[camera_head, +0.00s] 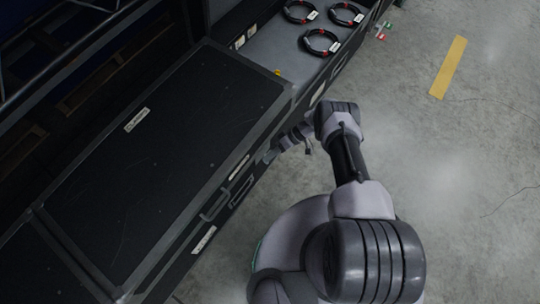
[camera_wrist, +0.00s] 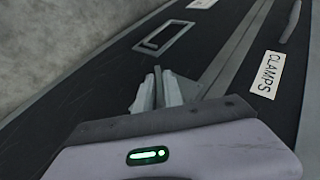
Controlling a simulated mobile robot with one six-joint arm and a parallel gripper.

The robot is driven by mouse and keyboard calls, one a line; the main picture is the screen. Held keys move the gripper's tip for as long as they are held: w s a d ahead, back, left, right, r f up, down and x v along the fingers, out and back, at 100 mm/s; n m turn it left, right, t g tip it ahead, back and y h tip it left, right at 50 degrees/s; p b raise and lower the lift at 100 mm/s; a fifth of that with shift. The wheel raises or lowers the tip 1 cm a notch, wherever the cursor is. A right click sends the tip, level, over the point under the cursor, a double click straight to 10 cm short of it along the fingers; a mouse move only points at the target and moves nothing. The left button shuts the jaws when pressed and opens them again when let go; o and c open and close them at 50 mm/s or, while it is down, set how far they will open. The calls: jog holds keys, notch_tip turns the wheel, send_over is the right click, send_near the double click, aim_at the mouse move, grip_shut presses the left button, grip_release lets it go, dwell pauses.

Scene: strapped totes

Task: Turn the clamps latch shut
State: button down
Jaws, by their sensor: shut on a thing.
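A black case wall carries a white label reading CLAMPS (camera_wrist: 267,75) in the wrist view, to the right of my gripper (camera_wrist: 157,92). My gripper's two fingers are close together against the case front, shut on a small part that they mostly hide, seemingly the clamps latch. The latch's turn angle cannot be told. In the head view my gripper (camera_head: 271,155) reaches the front side of the large black case (camera_head: 165,165), just below its lid edge and beside a pale label (camera_head: 239,167).
A recessed handle (camera_wrist: 163,38) lies beyond the fingers on the case front. An open tray (camera_head: 277,58) with coiled black cables (camera_head: 320,42) is at the upper middle.

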jog(key=shift+w, duration=0.15)
jog(key=c, duration=1.6)
grip_release()
jog(key=shift+a, duration=0.1)
jog(key=shift+o, duration=0.2)
jog(key=v, duration=1.7)
jog(key=shift+d+r+p, duration=0.2)
jog(key=shift+p, duration=0.25)
